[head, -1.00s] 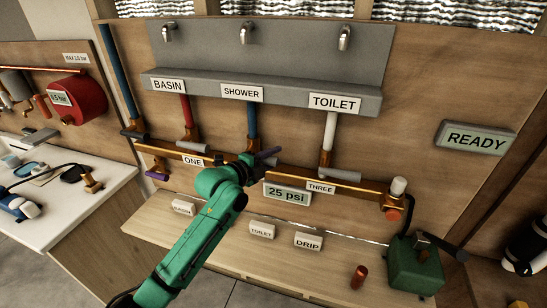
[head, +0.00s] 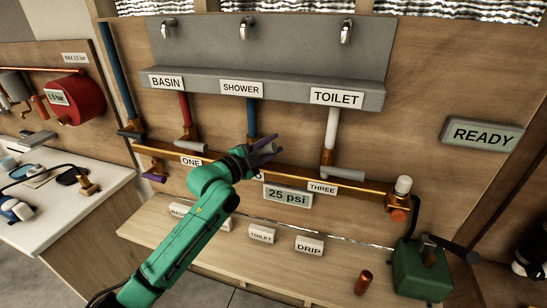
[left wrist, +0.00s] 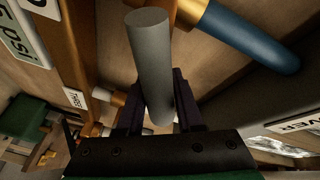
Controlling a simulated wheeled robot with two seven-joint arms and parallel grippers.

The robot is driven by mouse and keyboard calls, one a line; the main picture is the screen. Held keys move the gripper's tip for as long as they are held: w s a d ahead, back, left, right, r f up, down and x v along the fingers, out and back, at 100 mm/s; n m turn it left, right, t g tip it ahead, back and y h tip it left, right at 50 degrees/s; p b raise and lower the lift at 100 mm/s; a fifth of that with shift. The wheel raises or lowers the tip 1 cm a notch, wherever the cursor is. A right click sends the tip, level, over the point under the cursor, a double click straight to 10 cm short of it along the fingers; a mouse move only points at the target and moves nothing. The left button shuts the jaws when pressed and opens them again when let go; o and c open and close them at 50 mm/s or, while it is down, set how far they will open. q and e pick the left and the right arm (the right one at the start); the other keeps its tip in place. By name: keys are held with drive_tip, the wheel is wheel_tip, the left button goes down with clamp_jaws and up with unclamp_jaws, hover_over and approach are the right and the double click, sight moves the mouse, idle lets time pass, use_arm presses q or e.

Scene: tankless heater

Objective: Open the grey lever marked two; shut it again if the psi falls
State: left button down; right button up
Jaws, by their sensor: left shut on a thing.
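The grey lever (left wrist: 150,60) is a plain grey cylinder between my left gripper's dark fingers in the left wrist view. My left gripper (head: 264,148) is shut on it at the copper pipe below the SHOWER sign. In the head view my gripper and wrist cover most of the lever and the label below it, which shows only an "O". I cannot tell the lever's exact angle. The psi gauge (head: 288,196) reads 25 psi, and it shows in part in the left wrist view (left wrist: 17,42). My right gripper is not in view.
Similar grey levers sit near the ONE label (head: 191,161) and the THREE label (head: 322,188). A READY sign (head: 482,134) hangs at right. A green pump-like box (head: 420,270) and a copper cylinder (head: 363,283) stand on the wooden bench (head: 290,268).

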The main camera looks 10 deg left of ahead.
use_arm(q)
drive_tip(key=shift+w+a+r+n+t+y+b, duration=0.1)
drive_tip(key=shift+a+r+n+t+y+b, duration=0.6)
drive_tip(key=shift+n, duration=1.85)
drive_tip(key=shift+w+a+r+n+t+y+p, duration=0.1)
drive_tip(key=shift+a+r+n+t+y, duration=0.2)
drive_tip(key=shift+a+r+n+t, duration=1.6)
drive_tip(key=shift+a+f+n+t+y+b, duration=0.3)
drive_tip(key=shift+a+n+t+y+b, duration=0.25)
drive_tip(key=shift+n, duration=2.7)
drive_tip(key=shift+a, duration=0.1)
drive_tip(key=c, duration=0.5)
unclamp_jaws()
drive_tip(key=shift+a, duration=0.1)
drive_tip(key=shift+c, duration=0.2)
